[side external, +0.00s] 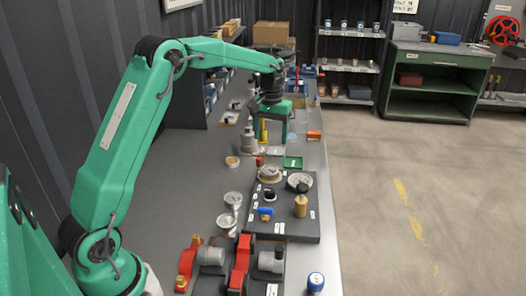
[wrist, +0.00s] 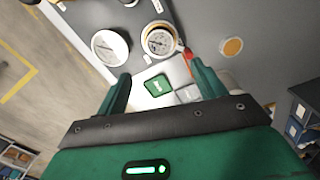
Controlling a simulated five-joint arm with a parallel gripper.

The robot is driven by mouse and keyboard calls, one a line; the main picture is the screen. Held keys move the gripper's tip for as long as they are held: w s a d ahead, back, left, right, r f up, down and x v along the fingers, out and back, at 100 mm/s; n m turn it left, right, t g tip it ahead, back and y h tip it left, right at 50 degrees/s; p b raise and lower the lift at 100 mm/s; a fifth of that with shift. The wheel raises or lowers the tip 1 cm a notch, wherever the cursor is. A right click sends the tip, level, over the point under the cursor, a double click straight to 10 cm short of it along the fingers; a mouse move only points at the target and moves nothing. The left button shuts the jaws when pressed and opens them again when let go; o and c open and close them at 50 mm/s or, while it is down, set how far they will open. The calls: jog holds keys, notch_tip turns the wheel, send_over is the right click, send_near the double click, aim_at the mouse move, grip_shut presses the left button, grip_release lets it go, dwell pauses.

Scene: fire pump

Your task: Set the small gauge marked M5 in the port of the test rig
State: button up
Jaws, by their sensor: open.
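Several round dial gauges are in view, and I cannot read M5 on any of them. Two gauges, a brass-rimmed gauge (side external: 270,172) and a white-faced gauge (side external: 300,181), are at the far end of a dark board that looks like the test rig (side external: 262,226). The wrist view shows a brass-rimmed gauge (wrist: 158,41) and a white-faced gauge (wrist: 110,46). Two small gauges, one farther (side external: 233,199) and one nearer (side external: 226,223), stand left of the board. I cannot make out the port. My gripper (side external: 271,138) is open and empty, pointing down beyond the board; its fingers (wrist: 160,73) show nothing held.
Red-and-grey pump parts (side external: 243,262) and a blue-capped bottle (side external: 316,282) occupy the near bench. The left bench has clear room.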

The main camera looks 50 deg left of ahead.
jog(key=shift+r, duration=0.75)
jog(key=s+d+r+m+t, duration=0.1)
jog(key=s+d+r, duration=0.3)
jog(key=s+r, duration=0.15)
jog(key=s+d+r+m+t, duration=0.2)
jog(key=s+d+r, duration=0.2)
jog(key=s, duration=0.3)
jog(key=s+d+f+m+t, duration=0.1)
jog(key=s+d, duration=0.1)
jog(key=s, duration=0.7)
jog(key=s+d+f+m+t, duration=0.1)
jog(key=s+d, duration=0.2)
jog(key=s, duration=0.5)
jog(key=shift+s+f+m+t, duration=0.3)
jog(key=shift+s+m, duration=0.1)
